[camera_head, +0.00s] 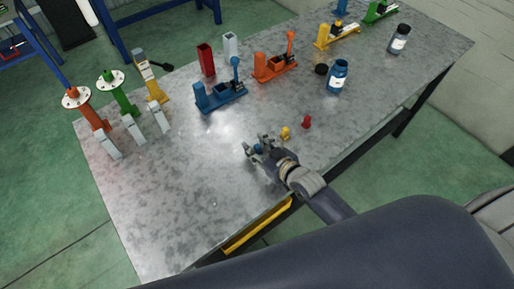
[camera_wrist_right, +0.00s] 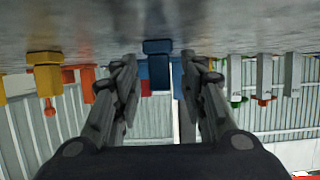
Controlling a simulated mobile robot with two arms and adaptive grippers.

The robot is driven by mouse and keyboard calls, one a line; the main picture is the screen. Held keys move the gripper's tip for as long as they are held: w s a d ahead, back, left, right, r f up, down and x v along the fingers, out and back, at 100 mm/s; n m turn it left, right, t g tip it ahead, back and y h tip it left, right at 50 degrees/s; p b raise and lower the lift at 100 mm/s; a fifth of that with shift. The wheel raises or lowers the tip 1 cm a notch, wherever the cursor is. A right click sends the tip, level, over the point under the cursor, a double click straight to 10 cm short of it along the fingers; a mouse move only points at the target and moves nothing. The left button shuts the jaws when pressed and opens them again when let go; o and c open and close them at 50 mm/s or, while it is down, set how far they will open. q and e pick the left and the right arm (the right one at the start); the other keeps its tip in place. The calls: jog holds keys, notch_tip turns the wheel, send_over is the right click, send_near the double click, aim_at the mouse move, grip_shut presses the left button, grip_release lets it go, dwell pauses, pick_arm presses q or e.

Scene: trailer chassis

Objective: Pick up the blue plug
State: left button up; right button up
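The small blue plug (camera_head: 258,148) is on the grey metal table (camera_head: 180,190), at my right gripper (camera_head: 259,144). In the right wrist view, which looks upside down, the blue plug (camera_wrist_right: 158,47) shows just beyond and between the fingertips of my right gripper (camera_wrist_right: 159,68). The fingers are spread with a gap between them, and I see no finger closed on the plug. The fingers partly hide the plug in the head view. My left gripper is not in view.
A yellow plug (camera_head: 285,134) and a red plug (camera_head: 306,122) stand close to the right gripper. Behind are a blue fixture (camera_head: 219,95), an orange fixture (camera_head: 274,68) and a blue bottle (camera_head: 338,76). The table's front left is clear.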

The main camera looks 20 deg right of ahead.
jog(key=c, duration=0.7)
jog(key=shift+r, duration=0.15)
